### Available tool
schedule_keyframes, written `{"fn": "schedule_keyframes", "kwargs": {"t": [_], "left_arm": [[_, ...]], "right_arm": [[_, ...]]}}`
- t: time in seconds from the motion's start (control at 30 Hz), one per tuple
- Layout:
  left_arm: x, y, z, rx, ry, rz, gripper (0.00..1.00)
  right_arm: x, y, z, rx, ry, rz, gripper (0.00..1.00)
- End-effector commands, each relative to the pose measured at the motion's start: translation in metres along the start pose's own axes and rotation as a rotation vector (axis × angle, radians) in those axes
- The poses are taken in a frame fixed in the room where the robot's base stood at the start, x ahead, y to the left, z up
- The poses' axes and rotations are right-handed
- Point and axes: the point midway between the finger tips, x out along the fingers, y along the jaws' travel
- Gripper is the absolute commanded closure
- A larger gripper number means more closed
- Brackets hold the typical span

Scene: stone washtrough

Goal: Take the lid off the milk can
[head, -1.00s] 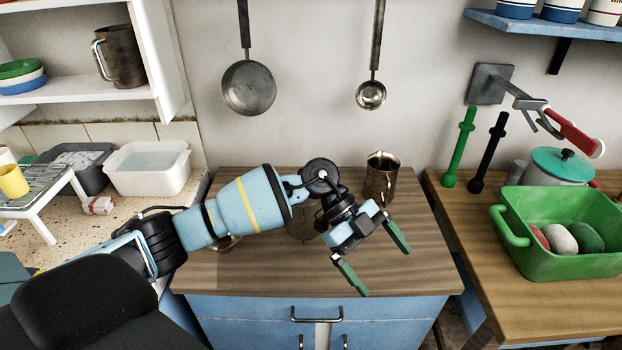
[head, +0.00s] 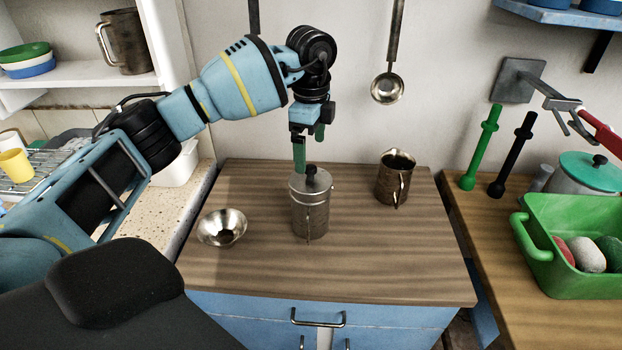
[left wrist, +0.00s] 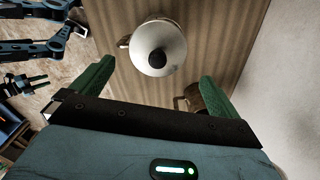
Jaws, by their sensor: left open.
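The milk can (head: 311,218) is a metal can standing upright on the wooden counter. Its lid (head: 300,182) sits on top and has a black knob (head: 312,173). In the left wrist view the round pale lid (left wrist: 158,50) shows from above, ahead of the fingers. My left gripper (head: 309,152) hangs above and just behind the can, pointing down. Its green fingers are apart in the left wrist view (left wrist: 153,88), with nothing between them. I see no contact with the knob. My right gripper (left wrist: 38,80) shows small at the left of the left wrist view, its jaws hard to make out.
A green basin (head: 570,270) is on the right counter. The front of the wooden counter (head: 380,270) is clear.

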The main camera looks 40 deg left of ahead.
Motion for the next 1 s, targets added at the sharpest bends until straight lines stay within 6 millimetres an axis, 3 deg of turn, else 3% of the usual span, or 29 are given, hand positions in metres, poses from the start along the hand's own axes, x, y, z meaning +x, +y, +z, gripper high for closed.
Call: {"fn": "schedule_keyframes", "kwargs": {"t": [0.1,0.33,0.63,0.93,1.0], "left_arm": [[0.012,0.001,0.000,0.000,0.000,0.002,0.00],[0.021,0.002,0.000,0.002,0.001,0.001,0.00],[0.059,0.004,0.000,0.002,0.001,0.001,0.00],[0.065,0.004,0.000,0.002,0.002,-0.001,0.00],[0.064,0.004,0.000,0.002,0.002,-0.001,0.07]], "right_arm": [[-0.001,0.000,0.003,0.001,-0.006,-0.001,0.64],[-0.001,0.000,0.002,0.001,-0.004,0.000,0.64],[0.000,0.000,-0.002,-0.001,0.004,0.001,0.64],[0.003,0.001,-0.007,-0.002,0.013,0.002,0.64],[0.002,0.001,-0.006,-0.002,0.013,0.002,0.64]]}}
